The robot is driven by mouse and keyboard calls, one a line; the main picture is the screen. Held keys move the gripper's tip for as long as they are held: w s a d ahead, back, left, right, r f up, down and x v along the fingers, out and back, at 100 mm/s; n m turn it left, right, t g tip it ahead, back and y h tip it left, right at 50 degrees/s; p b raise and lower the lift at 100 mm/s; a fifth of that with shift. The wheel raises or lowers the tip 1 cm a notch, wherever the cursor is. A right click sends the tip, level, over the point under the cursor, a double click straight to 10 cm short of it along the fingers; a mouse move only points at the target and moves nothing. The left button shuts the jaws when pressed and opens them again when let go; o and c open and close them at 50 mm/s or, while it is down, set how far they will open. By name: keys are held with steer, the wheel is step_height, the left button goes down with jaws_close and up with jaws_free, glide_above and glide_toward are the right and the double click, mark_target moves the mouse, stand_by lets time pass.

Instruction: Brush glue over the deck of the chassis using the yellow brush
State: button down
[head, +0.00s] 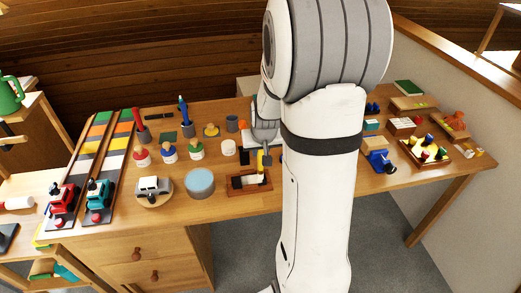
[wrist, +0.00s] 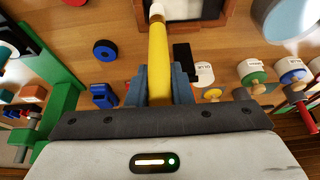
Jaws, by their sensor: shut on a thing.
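My gripper (wrist: 158,84) is shut on the yellow brush (wrist: 157,60), and its pale tip (wrist: 156,10) points away from the jaws. In the head view the yellow brush (head: 267,159) shows below my gripper (head: 265,140), beside my arm. The brush end is over or close to a brown wooden tray (head: 262,188) with dark and pale parts in it, which may hold the chassis. The tray's edge shows at the top of the wrist view. I cannot tell whether the bristles touch anything, and the deck is not clearly seen.
A pale blue disc (head: 200,182) and a toy car on a round board (head: 153,187) stand left of the tray. Jars with red (head: 141,153), blue (head: 169,150) and green lids (head: 196,146) stand behind. My arm hides the table's middle right.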

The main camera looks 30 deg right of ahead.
steer(key=shift+w+a+b, duration=1.15)
steer(key=shift+a, duration=2.75)
steer(key=shift+s+d+p, duration=0.2)
steer(key=shift+s+d, duration=0.2)
steer(key=shift+d, duration=0.9)
steer(key=shift+s+d+p, duration=0.25)
steer(key=shift+s+d, duration=0.1)
steer(key=shift+d, duration=0.95)
steer(key=shift+s+d+p, duration=0.2)
steer(key=shift+s+d, duration=0.2)
steer(key=shift+d, duration=0.9)
steer(key=shift+w+a+b, duration=1)
steer(key=shift+w+a, duration=0.15)
steer(key=shift+a, duration=2.75)
steer(key=shift+s+d+p, duration=0.2)
steer(key=shift+s+d, duration=0.2)
steer(key=shift+d, duration=0.9)
steer(key=shift+s+d+p, duration=0.2)
steer(key=shift+s+d, duration=0.15)
steer(key=shift+d, duration=1)
steer(key=shift+s+d+p, duration=0.2)
steer(key=shift+s+d, duration=0.2)
steer(key=shift+d, duration=0.9)
steer(key=shift+r, duration=0.1)
